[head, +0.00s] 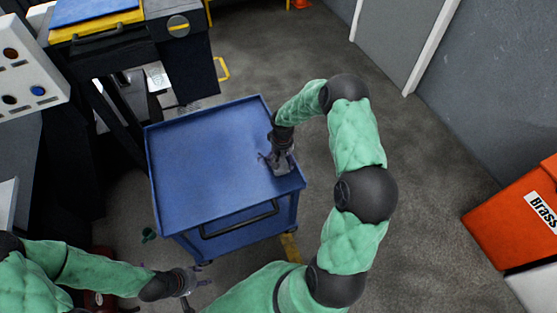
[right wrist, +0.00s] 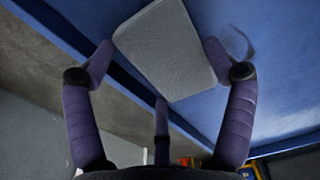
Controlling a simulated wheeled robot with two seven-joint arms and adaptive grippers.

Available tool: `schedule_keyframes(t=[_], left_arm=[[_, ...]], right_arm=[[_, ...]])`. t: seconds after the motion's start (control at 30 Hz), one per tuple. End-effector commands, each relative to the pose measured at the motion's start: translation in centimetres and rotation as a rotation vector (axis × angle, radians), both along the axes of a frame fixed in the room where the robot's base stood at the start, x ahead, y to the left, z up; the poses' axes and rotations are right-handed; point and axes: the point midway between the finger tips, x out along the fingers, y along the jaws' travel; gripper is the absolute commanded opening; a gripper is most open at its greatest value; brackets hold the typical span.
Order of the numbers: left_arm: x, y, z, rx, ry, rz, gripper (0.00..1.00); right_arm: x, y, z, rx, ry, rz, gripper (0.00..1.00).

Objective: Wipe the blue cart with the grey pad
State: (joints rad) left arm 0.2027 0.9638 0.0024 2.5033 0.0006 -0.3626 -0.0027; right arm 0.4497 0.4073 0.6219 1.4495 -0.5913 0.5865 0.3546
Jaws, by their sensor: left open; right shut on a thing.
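The blue cart (head: 200,170) stands in the middle of the head view, its flat top edged by a low rim. My right gripper (head: 278,163) reaches down onto the top near the right edge. In the right wrist view, the grey pad (right wrist: 166,50) lies between the fingers of this gripper (right wrist: 163,72), which is shut on it. The pad appears to be at the blue surface; contact is hard to confirm. A dark curved mark or shadow (right wrist: 237,42) shows beside one finger. My left gripper (head: 196,284) is open and empty, below and in front of the cart.
The cart's dark handle (head: 240,219) is on its near side. A dark machine with a white button panel (head: 27,75) stands at the left. An orange bin marked Brass (head: 510,215) stands at the right. Open floor (head: 430,180) lies between the cart and the bin.

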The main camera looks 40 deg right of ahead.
Motion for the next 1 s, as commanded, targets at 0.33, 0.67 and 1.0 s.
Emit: schedule_keyframes(t=[0.33, 0.67, 1.0], left_arm=[[0.0, 0.0, 0.1, 0.000, 0.000, 0.000, 0.46], [0.0, 0.0, -0.2, 0.000, 0.000, 0.000, 0.46], [0.0, 0.0, -0.4, 0.000, 0.000, 0.000, 0.46]], right_arm=[[-0.6, -2.3, 0.0, -0.002, 0.003, -0.005, 0.57], [1.3, -3.1, 0.3, -0.009, -0.004, -0.008, 0.57], [2.1, -2.6, 0.6, -0.010, -0.006, -0.010, 0.57]])
